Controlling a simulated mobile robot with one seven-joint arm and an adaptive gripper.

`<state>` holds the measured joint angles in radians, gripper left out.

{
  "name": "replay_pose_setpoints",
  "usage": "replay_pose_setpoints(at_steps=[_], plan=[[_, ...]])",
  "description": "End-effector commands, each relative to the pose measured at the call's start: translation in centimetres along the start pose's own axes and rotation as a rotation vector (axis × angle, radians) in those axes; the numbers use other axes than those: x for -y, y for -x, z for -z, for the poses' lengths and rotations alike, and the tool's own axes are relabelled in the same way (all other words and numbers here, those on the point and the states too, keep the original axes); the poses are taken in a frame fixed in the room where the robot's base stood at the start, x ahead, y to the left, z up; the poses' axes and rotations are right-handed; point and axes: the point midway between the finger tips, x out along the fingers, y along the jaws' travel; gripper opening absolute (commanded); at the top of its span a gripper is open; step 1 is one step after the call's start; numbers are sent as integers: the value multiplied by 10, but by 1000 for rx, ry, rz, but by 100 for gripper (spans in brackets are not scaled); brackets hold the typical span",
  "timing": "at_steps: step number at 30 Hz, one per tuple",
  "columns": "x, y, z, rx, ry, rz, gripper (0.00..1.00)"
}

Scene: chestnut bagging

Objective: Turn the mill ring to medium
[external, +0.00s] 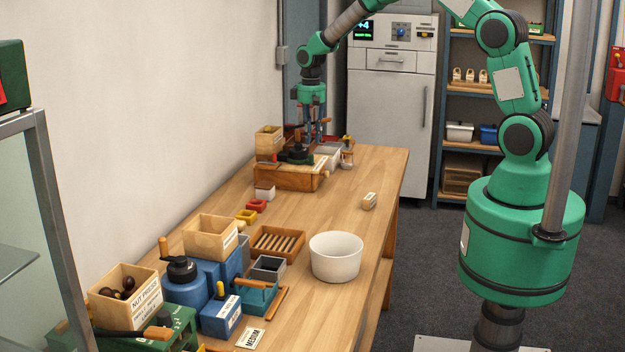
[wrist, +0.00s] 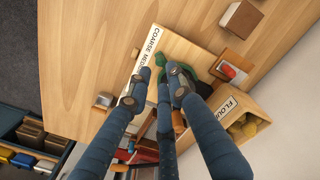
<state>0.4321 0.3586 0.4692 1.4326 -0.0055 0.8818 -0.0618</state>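A dark green curved part, seemingly the ring (wrist: 201,62), shows partly behind the right fingertip. My gripper (wrist: 160,85) points down over the mill, its fingertips apart; it also shows in the external view (external: 314,138). I cannot tell whether a finger touches the ring. The ring's setting is not readable.
The hopper marked "FLOU…" (wrist: 238,112) stands close to my right finger. A white bowl (external: 336,257) and a "MEDIUM" card (external: 251,338) are on the bench. The bench's right side is mostly clear.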

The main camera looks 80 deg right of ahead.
Motion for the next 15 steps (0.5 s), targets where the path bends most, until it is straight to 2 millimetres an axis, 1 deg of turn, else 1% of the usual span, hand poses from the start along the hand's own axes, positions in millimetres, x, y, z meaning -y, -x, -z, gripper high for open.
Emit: replay_pose_setpoints(at_steps=[1, 6, 12, 15], plan=[[0, -10, 0, 1, 0, 0, 20], [0, -37, 0, 1, 0, 0, 20], [0, -60, 0, 0, 0, 0, 20], [0, -66, 0, 0, 0, 0, 20]])
